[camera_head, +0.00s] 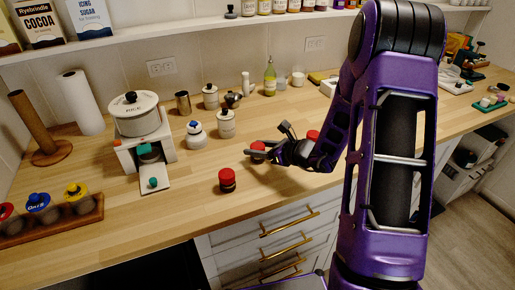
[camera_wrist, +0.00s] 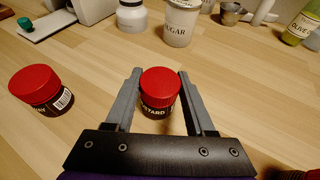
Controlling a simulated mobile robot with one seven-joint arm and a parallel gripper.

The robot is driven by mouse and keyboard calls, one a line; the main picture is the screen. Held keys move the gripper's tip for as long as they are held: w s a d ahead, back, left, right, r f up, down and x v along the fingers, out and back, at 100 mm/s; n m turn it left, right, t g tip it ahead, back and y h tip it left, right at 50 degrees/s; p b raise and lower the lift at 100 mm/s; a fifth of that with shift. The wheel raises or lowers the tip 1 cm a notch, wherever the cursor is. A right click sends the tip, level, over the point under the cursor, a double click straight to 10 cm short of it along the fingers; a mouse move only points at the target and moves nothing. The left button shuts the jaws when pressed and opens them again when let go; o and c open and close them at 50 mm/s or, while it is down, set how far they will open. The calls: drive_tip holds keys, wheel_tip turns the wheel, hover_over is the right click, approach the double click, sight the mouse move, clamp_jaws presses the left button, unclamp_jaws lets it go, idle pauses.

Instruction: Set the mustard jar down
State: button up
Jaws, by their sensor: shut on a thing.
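The mustard jar (camera_wrist: 158,96) has a red lid and a dark body with a label partly reading "STARD". It is upright between the two fingers of my gripper (camera_wrist: 159,72), which is shut on it. In the head view, the jar's red lid (camera_head: 258,148) shows at the end of my gripper (camera_head: 266,141), over the wooden counter (camera_head: 190,205). I cannot tell whether its base touches the counter; the base is partly hidden by the gripper.
A similar red-lidded jar (camera_head: 227,180) stands to the left, also in the wrist view (camera_wrist: 42,90). Another red lid (camera_head: 313,135) shows beside my arm. A sugar canister (camera_wrist: 181,24) and white bottle (camera_wrist: 131,16) stand behind.

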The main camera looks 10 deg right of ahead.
drive_tip(key=shift+r, duration=0.1)
drive_tip(key=shift+f, duration=0.2)
drive_tip(key=o, duration=1.3)
drive_tip(key=shift+r, duration=0.2)
drive_tip(key=shift+s+d+r, duration=0.1)
drive_tip(key=shift+s+d, duration=0.05)
drive_tip(key=v, duration=1.1)
drive_tip(key=shift+s+d, duration=0.15)
drive_tip(key=shift+s, duration=0.1)
